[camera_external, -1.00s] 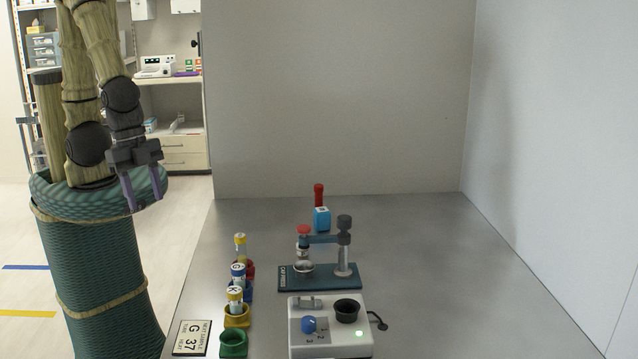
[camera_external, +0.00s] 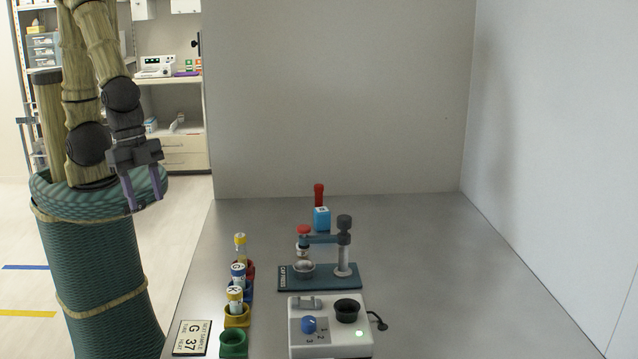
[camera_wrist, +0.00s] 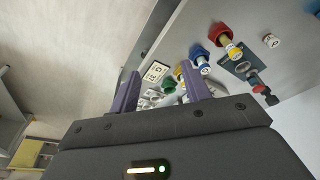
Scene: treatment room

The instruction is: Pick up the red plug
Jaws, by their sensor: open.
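An upright red piece (camera_external: 319,191) with a wider top, which looks like the red plug, shows at the back of the table, directly above a blue cube (camera_external: 322,219) in the picture. I cannot tell whether it stands on the cube or behind it. I cannot make it out surely in the wrist view. My gripper (camera_external: 146,203) is open and empty, high at the left beside the table, far from the red piece. Its two purple fingers show apart in the wrist view (camera_wrist: 160,68).
A cap press (camera_external: 350,277) with a red knob (camera_external: 303,229) stands mid-table. A white device (camera_external: 330,342) with a blue dial is in front. Capped tubes (camera_external: 238,272) stand in coloured holders at left, beside an empty green holder (camera_external: 233,344) and a sign (camera_external: 192,338). The table's right side is clear.

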